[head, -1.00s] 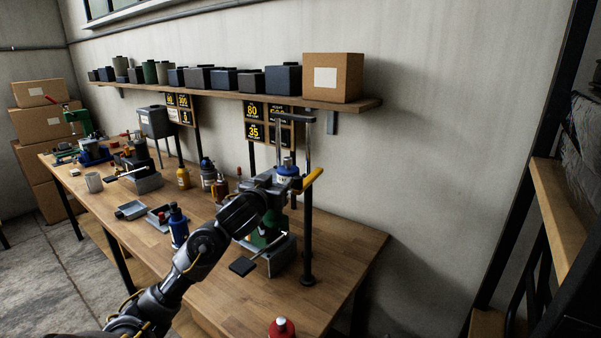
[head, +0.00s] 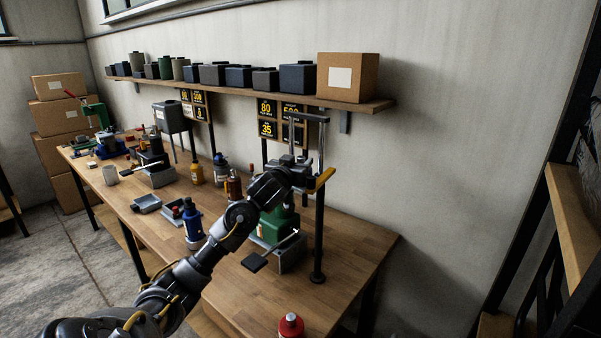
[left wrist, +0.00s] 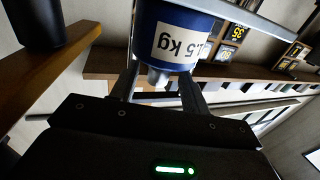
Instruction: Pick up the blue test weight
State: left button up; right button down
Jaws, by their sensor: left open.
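The first part of the label may be cut off. My left gripper (left wrist: 160,78) is open, its two fingers on either side of the knob; I cannot tell whether they touch it. In the head view my left gripper (head: 298,170) is above the green jack (head: 278,222), beside the black post. There I cannot make out the weight, which seems hidden by the gripper. My right gripper is not in view.
A black post (head: 319,225) and a yellow handle (head: 321,180) stand close to the gripper. A shelf (head: 360,103) with dark boxes and a cardboard box (head: 347,77) is above. A blue bottle jack (head: 193,232) and a red-topped item (head: 291,325) stand on the wooden bench (head: 345,255).

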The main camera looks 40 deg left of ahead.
aim_at(302, 157)
pick_arm(q)
jog(key=p+x, duration=0.1)
jog(key=x, duration=0.2)
jog(key=shift+w, duration=0.35)
jog(key=shift+s+r, duration=0.1)
grip_shut()
dwell(0.9)
jog(key=shift+a+r, duration=0.1)
jog(key=shift+r, duration=0.15)
jog(key=shift+f, duration=0.1)
